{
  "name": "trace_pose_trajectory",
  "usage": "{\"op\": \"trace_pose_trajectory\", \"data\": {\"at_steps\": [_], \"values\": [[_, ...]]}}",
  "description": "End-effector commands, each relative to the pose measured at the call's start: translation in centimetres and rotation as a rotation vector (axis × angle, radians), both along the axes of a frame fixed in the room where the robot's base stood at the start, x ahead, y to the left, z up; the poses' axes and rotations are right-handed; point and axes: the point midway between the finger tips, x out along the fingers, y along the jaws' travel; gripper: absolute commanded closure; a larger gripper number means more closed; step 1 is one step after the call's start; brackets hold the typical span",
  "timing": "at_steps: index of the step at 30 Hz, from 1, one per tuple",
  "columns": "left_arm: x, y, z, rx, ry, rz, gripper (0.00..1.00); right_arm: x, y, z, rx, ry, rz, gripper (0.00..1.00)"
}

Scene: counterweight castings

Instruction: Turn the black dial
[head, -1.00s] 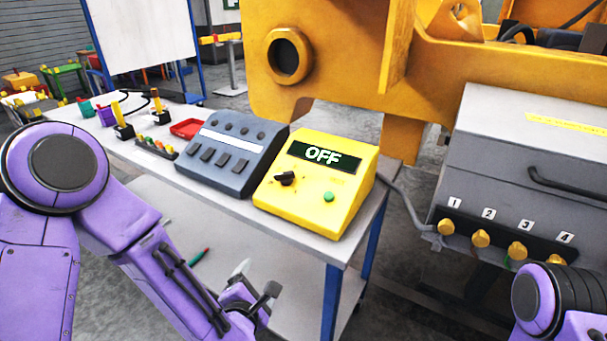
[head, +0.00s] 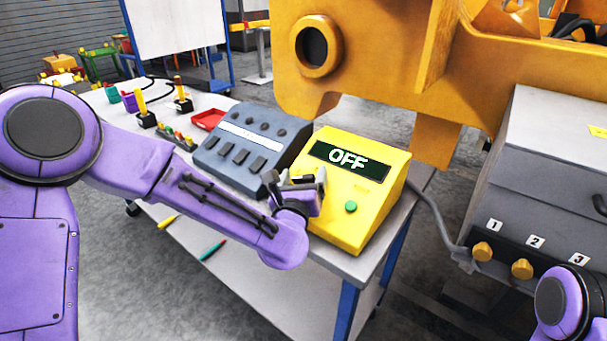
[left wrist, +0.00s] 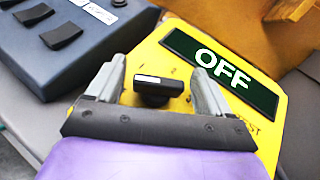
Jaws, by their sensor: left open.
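The black dial (left wrist: 158,88) sits on the sloped face of the yellow box (head: 345,222), below a display reading OFF (head: 348,159). In the left wrist view the dial's bar lies roughly level across the picture. My left gripper (head: 294,178) is open at the box's left side, and it also shows in the left wrist view (left wrist: 158,80), with one finger on each side of the dial. A gap shows between the dial and each finger. My right gripper is out of view; only part of my right arm shows.
A green button (head: 351,207) is on the yellow box. A dark grey switch panel (head: 238,150) stands close on the left. A grey cabinet with numbered yellow knobs (head: 482,251) is at right, and a large yellow casting (head: 390,60) rises behind.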

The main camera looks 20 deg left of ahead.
Motion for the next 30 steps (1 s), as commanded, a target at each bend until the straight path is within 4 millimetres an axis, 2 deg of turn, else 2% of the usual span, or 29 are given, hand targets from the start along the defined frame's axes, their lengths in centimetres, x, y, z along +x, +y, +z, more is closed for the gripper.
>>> {"op": "trace_pose_trajectory", "data": {"at_steps": [7, 9, 12, 23, 30], "values": [[0.1, 0.1, -0.1, 0.001, 0.001, 0.001, 0.19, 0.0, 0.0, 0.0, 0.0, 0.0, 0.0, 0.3], [0.1, 0.1, -0.1, 0.002, 0.001, 0.001, 0.42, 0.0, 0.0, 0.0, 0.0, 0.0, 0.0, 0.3], [0.1, 0.1, -0.1, 0.002, 0.001, 0.001, 0.71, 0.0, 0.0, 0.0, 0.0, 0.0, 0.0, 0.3], [0.1, 0.2, -0.2, 0.02, -0.007, -0.035, 0.7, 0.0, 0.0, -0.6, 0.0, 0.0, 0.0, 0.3], [0.1, 0.3, -0.4, 0.083, -0.032, -0.162, 0.7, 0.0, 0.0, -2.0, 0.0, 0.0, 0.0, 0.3]]}}
